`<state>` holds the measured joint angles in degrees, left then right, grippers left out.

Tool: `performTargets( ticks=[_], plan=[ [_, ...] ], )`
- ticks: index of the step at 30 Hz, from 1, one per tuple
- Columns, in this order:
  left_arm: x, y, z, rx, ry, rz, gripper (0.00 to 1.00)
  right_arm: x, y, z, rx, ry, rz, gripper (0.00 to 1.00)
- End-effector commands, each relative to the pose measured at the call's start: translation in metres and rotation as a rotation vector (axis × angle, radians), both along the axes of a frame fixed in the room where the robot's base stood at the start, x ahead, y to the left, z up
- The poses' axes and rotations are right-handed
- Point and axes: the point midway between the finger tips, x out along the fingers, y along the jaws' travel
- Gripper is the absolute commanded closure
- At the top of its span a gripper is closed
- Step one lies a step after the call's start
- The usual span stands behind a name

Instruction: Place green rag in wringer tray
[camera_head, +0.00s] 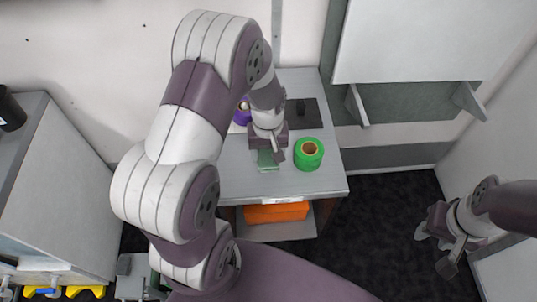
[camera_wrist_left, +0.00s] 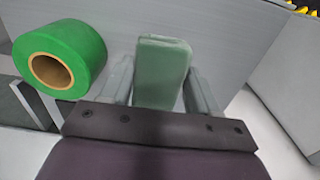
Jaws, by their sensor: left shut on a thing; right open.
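The green rag (camera_wrist_left: 162,72) is a folded, muted-green block between the two fingers of my left gripper (camera_wrist_left: 160,88) in the left wrist view. In the head view the rag (camera_head: 267,160) shows just below my left gripper (camera_head: 269,150), over the front part of the grey cabinet top. I cannot tell whether the rag touches the surface. My right gripper (camera_head: 436,248) is open and empty at the lower right, over the dark floor, far from the rag. I cannot surely pick out the wringer tray in either view.
A bright green roll (camera_head: 308,154) stands close to the right of my left gripper. A dark plate with a black knob (camera_head: 301,112) and a purple roll (camera_head: 243,112) lie behind. An orange thing (camera_head: 277,212) sits on the shelf below. Yellow items (camera_head: 85,291) show at lower left.

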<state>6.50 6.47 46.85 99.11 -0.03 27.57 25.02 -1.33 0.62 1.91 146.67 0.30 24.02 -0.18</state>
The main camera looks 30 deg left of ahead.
Motion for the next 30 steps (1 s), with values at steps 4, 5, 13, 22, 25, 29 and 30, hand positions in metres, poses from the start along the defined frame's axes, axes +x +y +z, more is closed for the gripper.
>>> performTargets(
  ticks=[4,5,13,22,25,29,30],
  plan=[
    [0.000,0.000,-0.019,0.000,0.000,0.000,0.71,0.000,0.000,0.002,0.000,0.000,0.000,0.57],
    [0.000,0.000,-0.020,0.000,0.000,0.000,0.71,0.000,0.000,0.002,0.000,0.000,0.000,0.57],
    [0.000,-0.001,-0.022,0.000,0.000,0.000,0.71,0.000,0.000,0.000,0.000,0.000,0.000,0.57],
    [0.000,-0.001,-0.023,0.001,-0.001,0.000,0.14,0.000,0.000,0.000,0.000,0.000,0.000,0.57],
    [0.000,-0.001,-0.022,0.001,-0.001,0.000,0.14,0.000,0.000,0.000,0.000,0.000,0.000,0.57],
    [0.001,-0.001,-0.011,0.001,-0.005,0.000,0.14,0.000,0.000,0.001,0.000,0.000,0.000,0.57],
    [0.001,0.000,-0.003,0.001,-0.005,0.000,0.14,0.000,0.000,0.001,0.000,0.000,0.000,0.57]
  ],
)
